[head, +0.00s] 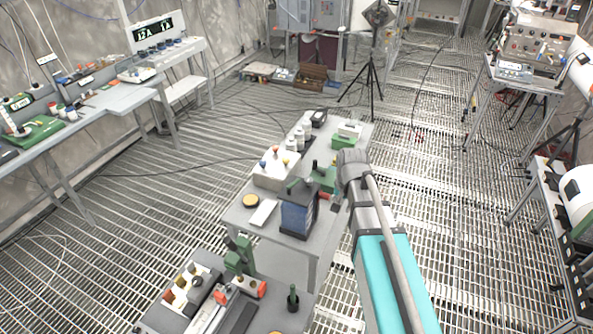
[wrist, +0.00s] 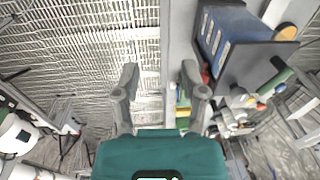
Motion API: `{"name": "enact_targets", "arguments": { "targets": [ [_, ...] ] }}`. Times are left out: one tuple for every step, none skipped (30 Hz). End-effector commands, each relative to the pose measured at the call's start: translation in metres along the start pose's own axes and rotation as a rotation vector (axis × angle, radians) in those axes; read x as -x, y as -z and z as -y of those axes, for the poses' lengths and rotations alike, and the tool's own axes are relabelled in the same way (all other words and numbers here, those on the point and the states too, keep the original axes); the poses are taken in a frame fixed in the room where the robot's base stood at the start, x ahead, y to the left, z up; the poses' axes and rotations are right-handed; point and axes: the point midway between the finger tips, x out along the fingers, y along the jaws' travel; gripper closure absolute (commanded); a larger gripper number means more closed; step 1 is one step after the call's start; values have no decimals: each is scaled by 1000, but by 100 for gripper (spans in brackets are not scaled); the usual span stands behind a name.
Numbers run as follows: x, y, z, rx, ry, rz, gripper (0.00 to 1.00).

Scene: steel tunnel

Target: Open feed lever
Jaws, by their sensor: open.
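I cannot make out for certain which part is the feed lever. A small green device (head: 323,179) stands on the middle table beside a blue box (head: 298,215), with a red piece close to it. In the wrist view, the blue box (wrist: 235,35) lies at the upper right, and a small red part (wrist: 206,76) shows just right of the right finger. My gripper (wrist: 159,76) is open, its two fingers apart with nothing between them. It is over the table's edge beside the blue box. In the head view my arm hides most of it.
The middle table (head: 262,238) also carries a white box with coloured knobs (head: 277,169), white bottles (head: 299,138) and a green-based box (head: 347,134). A nearer table holds green-topped equipment (head: 239,257). Grated floor (head: 440,190) is open to the right. A tripod (head: 371,80) stands behind.

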Motion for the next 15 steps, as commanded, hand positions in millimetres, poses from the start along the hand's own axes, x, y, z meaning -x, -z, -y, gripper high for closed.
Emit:
{"name": "enact_targets", "arguments": {
  "targets": [
    [20, 18, 22, -35, 10, -4, 45],
    [25, 23, 32, -58, 16, -6, 45],
    [31, 31, 45, -91, 24, -9, 45],
    [36, 36, 54, -116, 31, -11, 45],
    [41, 41, 65, -140, 39, -12, 45],
    [48, 48, 78, -172, 48, -13, 45],
    [52, 53, 88, -196, 54, -14, 45],
    [57, 57, 97, -218, 60, -14, 45],
    [62, 62, 109, -246, 68, -15, 45],
    [66, 66, 117, -266, 74, -15, 45],
    [69, 69, 125, -286, 79, -15, 45],
    [73, 72, 134, -309, 86, -15, 45],
    [75, 74, 141, -324, 90, -14, 45],
    [77, 76, 146, -338, 94, -13, 45],
    [80, 79, 153, -356, 99, -12, 45]
  ]
}}
